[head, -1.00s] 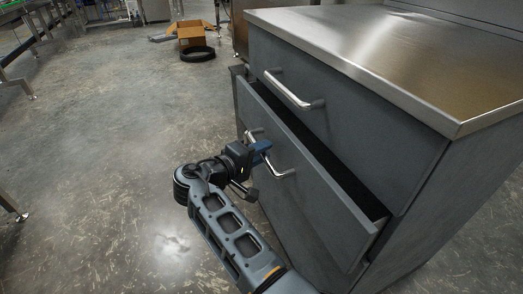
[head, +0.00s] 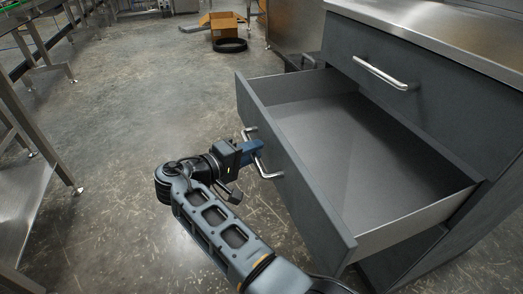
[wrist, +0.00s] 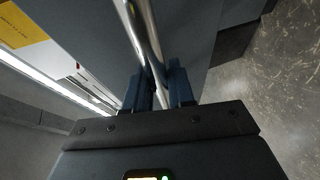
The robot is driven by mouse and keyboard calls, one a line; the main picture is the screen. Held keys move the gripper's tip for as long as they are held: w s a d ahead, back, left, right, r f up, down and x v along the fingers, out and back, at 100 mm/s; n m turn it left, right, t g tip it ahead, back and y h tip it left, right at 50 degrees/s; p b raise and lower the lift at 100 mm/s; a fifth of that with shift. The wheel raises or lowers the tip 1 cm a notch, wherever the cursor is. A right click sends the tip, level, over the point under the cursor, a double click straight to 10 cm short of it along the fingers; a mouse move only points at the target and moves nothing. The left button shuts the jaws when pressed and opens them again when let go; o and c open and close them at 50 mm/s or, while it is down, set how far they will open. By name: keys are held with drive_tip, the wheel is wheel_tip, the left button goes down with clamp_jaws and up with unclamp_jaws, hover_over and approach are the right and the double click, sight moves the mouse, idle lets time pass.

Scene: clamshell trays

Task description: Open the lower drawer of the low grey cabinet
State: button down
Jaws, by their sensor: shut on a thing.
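The low grey cabinet (head: 446,112) stands at the right in the head view, with a steel top. Its lower drawer (head: 308,185) is pulled well out and its inside looks empty. My gripper (head: 256,150) is at the front of this drawer, shut on its bar handle (head: 267,172). In the wrist view the handle (wrist: 143,32) runs between the blue fingers of my gripper (wrist: 157,86). The upper drawer, with its own handle (head: 386,74), is closed.
A cardboard box (head: 226,27) and a black ring (head: 230,45) lie on the floor at the back. A steel table (head: 22,195) stands at the left. The concrete floor between it and the drawer is clear.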

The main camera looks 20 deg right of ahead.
drive_tip(key=shift+a, duration=0.45)
drive_tip(key=c, duration=1.1)
unclamp_jaws()
drive_tip(key=shift+o, duration=0.2)
drive_tip(key=p+v, duration=0.1)
drive_tip(key=v, duration=0.6)
drive_tip(key=shift+s+a, duration=0.2)
drive_tip(key=shift+a, duration=0.15)
